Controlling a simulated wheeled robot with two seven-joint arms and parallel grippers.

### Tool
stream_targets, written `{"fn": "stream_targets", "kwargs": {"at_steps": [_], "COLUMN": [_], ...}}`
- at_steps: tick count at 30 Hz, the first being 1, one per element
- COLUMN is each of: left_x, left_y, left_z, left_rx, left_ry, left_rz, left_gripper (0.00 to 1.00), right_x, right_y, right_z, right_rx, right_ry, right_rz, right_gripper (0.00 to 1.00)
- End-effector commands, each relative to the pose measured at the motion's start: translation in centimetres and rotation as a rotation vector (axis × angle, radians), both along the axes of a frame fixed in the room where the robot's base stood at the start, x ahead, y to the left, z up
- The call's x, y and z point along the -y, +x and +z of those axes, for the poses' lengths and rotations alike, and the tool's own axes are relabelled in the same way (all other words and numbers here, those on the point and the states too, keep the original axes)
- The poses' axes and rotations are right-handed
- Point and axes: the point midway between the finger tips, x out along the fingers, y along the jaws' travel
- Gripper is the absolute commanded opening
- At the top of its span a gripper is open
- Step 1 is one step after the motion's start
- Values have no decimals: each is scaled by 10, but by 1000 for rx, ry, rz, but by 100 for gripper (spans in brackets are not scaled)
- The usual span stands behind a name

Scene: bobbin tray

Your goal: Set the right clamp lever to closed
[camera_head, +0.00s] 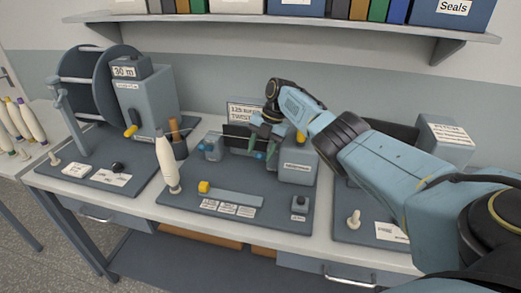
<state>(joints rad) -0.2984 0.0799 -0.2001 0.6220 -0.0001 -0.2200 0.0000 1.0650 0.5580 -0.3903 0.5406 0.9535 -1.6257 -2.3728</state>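My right gripper (264,149) reaches in from the right and points down at the middle station. Its two greenish fingers stand apart with a gap between them. A small blue part (259,155), perhaps the right clamp lever, shows low between and just beside the fingertips. I cannot tell whether they touch it or how the lever is set, as the gripper partly covers it. A similar blue part (210,148) sits on a grey block at the station's left. My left gripper is not in view.
The middle board (180,200) carries a cream bobbin (165,160) standing at its left, a yellow knob (204,187) and a grey housing (298,168) right of the gripper. A reel stand (132,100) is at left. A shelf (290,30) hangs above.

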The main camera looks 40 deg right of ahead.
Motion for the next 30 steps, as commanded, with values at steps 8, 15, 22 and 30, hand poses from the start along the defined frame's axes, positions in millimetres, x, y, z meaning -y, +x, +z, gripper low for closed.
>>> {"fn": "stream_targets", "kwargs": {"at_steps": [8,15,22,30], "left_x": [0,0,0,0], "left_y": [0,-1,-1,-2], "left_z": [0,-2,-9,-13], "left_rx": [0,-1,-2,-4], "left_ry": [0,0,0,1], "left_rz": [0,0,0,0], "left_gripper": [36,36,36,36], "right_x": [0,10,28,42], "right_y": [0,-1,-4,-7], "right_z": [1,28,77,118], "right_rx": [2,6,7,3], "right_ry": [-1,-2,-2,-1], "right_rz": [0,0,-1,-1], "right_gripper": [48,48,48,48]}}
